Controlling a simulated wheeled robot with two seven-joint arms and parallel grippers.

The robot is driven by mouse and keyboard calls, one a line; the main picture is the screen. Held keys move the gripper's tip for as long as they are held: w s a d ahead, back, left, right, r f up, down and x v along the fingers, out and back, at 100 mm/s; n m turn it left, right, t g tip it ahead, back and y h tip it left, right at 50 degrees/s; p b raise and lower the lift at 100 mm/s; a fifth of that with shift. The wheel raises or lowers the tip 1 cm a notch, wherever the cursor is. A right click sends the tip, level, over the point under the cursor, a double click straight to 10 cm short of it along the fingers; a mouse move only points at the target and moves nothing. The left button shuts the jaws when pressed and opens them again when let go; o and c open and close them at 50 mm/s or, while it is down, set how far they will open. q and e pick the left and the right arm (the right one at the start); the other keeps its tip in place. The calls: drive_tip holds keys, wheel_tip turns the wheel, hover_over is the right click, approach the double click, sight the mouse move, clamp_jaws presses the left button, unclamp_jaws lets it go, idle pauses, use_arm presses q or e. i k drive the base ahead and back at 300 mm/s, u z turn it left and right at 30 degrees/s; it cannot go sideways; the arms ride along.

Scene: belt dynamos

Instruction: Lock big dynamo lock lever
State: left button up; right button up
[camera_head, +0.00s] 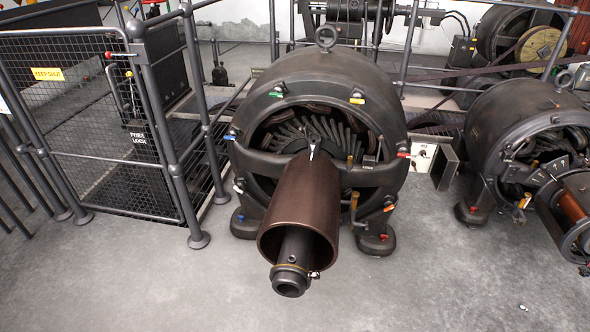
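The big dynamo (395,125) stands in the middle, a dark round machine with a ring on top. A brown cylinder (300,200) and a dark shaft (292,275) jut out from its front. A small white-tipped lever (312,149) stands at the cylinder's upper end. A brass handle (353,202) sits to the right of the cylinder, and a smaller brass piece (350,161) is above it beside a small dark label (370,158). I cannot tell which of these is the lock lever. Neither of my grippers is in view.
A mesh gate (85,120) with a yellow "KEEP SHUT" sign (48,74) and railings stand at the left. A smaller dynamo (500,130) stands at the right. Railings run behind the big dynamo. The grey floor (150,280) in front is clear.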

sight(381, 138)
drive_tip(key=z, duration=1.8)
drive_tip(key=i, duration=1.7)
drive_tip(key=u, duration=2.1)
drive_tip(key=i, duration=0.5)
drive_tip(key=z, duration=0.05)
